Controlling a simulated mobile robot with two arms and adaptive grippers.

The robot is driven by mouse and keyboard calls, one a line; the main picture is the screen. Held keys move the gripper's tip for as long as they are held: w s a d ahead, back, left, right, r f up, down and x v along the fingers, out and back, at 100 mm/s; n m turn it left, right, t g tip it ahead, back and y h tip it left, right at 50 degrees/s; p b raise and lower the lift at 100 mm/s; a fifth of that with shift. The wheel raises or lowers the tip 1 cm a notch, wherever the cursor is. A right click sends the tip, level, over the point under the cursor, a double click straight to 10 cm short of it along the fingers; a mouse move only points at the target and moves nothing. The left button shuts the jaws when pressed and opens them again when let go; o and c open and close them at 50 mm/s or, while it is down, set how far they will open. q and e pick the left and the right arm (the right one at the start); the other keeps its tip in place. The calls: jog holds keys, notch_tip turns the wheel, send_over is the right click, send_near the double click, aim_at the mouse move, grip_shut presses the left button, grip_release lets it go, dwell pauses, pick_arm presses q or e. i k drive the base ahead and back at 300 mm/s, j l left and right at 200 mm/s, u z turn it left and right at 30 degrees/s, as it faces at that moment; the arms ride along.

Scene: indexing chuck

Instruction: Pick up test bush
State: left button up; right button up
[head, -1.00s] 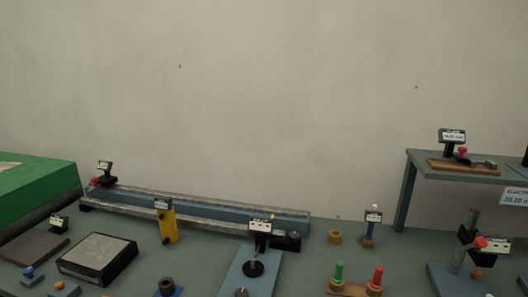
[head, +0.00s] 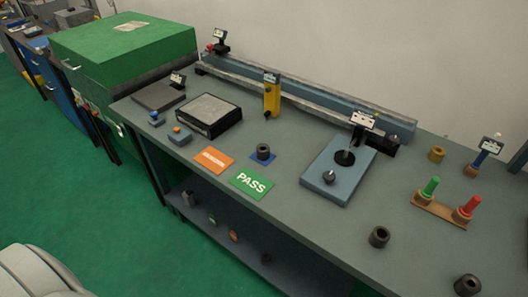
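Several bush-like parts are in the head view, and I cannot tell which one is the test bush. A dark bush (head: 263,150) stands on a small blue pad (head: 254,159) near the middle of the bench. Another dark hollow bush (head: 379,237) stands on bare bench at the right front. A third dark bush (head: 467,285) is at the lower right edge of the picture. A small brass-coloured bush (head: 437,154) stands at the back right. Neither of my grippers is in view.
A grey bench (head: 310,226) carries a green PASS card (head: 251,185), an orange card (head: 213,160), a blue-grey fixture (head: 335,180) and a wooden stand with green and red plugs (head: 440,211). A long rail (head: 310,95) runs along the back. A green cabinet (head: 130,50) stands left.

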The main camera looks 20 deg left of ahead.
aim_at(263, 152)
jog(key=i+j+z, duration=0.2)
jog(key=j, duration=0.65)
jog(key=j+z, duration=0.2)
jog(key=j, duration=0.7)
